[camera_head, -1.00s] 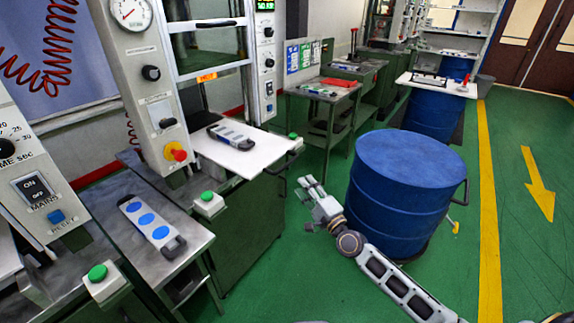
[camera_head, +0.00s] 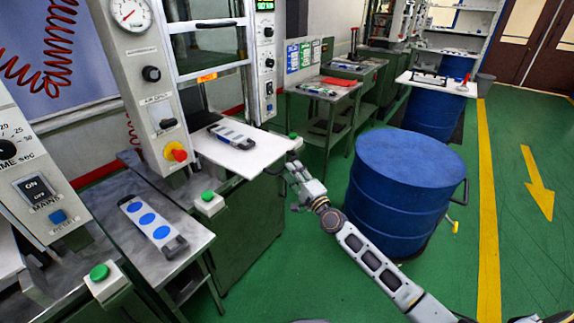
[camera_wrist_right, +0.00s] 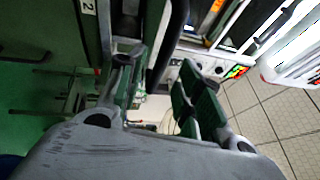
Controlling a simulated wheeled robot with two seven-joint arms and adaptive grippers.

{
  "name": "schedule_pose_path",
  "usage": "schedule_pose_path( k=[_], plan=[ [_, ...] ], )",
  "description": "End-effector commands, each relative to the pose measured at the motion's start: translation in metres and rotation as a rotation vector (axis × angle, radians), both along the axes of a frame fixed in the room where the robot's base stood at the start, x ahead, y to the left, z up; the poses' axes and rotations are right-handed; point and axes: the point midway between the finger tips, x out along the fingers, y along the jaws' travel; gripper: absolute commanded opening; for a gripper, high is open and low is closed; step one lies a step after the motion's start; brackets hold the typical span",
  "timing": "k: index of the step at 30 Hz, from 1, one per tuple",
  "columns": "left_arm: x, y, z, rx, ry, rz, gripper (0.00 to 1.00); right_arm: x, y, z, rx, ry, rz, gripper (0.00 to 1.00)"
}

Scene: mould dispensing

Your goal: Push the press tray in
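The press tray (camera_head: 262,158) is a white plate sticking out of the press towards the green bench front. A dark mould with grey cavities (camera_head: 230,137) lies on it. My right gripper (camera_head: 297,186) is close to the tray's outer right end, a little below and in front of it, and seems not to touch it. In the right wrist view its two fingers (camera_wrist_right: 155,95) stand apart with nothing held between them. A dark curved bar (camera_wrist_right: 174,42), perhaps a handle, shows beyond the fingers. My left gripper is not in view.
A blue drum (camera_head: 405,190) stands close on the right of my right arm. A mould with blue discs (camera_head: 150,220) lies on the near metal bench (camera_head: 193,228). Green buttons (camera_head: 207,197) sit along the benches. Green floor is open at the lower middle.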

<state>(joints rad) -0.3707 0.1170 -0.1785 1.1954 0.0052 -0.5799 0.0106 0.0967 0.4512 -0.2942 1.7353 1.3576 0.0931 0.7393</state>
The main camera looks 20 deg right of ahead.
Motion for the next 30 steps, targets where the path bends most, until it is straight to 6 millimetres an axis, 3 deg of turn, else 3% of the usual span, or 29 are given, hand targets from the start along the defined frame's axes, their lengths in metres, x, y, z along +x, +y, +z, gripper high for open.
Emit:
schedule_pose_path(
  k=[15,30],
  plan=[
    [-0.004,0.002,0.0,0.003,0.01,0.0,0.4,0.037,0.01,0.007,-0.001,0.0,0.0,0.35],
    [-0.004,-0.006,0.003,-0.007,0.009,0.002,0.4,0.046,0.012,0.008,0.0,0.0,0.0,0.35]
  ],
)
